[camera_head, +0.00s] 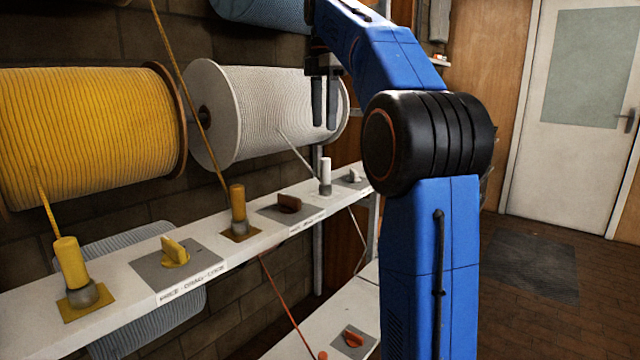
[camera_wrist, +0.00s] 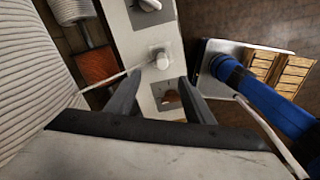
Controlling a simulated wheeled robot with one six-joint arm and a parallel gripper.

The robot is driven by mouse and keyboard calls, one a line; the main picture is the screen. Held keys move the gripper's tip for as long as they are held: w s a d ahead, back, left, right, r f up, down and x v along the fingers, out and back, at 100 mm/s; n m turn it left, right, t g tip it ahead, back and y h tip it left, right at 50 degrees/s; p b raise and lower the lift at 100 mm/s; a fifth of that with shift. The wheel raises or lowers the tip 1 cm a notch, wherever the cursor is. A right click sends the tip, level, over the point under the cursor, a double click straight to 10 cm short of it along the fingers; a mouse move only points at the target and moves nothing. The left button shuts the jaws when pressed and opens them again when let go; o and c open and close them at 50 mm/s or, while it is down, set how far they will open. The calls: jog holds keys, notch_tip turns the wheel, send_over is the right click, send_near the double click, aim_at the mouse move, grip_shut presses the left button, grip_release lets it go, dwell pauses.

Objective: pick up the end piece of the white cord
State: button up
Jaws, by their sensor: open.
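The white cord's end piece (camera_head: 325,172) is a white upright cylinder in a grey collar on the white shelf. The white cord (camera_head: 293,148) slants from the white spool (camera_head: 265,105) down toward it. In the wrist view the end piece (camera_wrist: 161,58) is seen from above, just beyond the fingertips and roughly centred between them. My gripper (camera_head: 325,124) points down, open and empty, above the end piece with a visible gap. Its two fingers also show in the wrist view (camera_wrist: 161,80).
The shelf (camera_head: 110,305) also carries a yellow end piece (camera_head: 70,262), an orange-brown one (camera_head: 238,208) and several knobs on grey plates. The yellow spool (camera_head: 85,130) is at left. Its neighbour's cord (camera_head: 180,75) rises steeply. A lower shelf (camera_head: 300,335) holds an orange knob.

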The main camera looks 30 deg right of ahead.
send_over(325, 184)
jog(key=w, duration=0.1)
jog(key=f, duration=1.1)
jog(key=shift+w+d, duration=0.15)
jog(key=shift+d, duration=0.1)
jog(key=shift+d+f, duration=0.15)
jog(key=shift+f, duration=2.55)
jog(key=shift+c, duration=0.6)
grip_shut()
jog(key=r, duration=1)
jog(key=shift+s, duration=0.2)
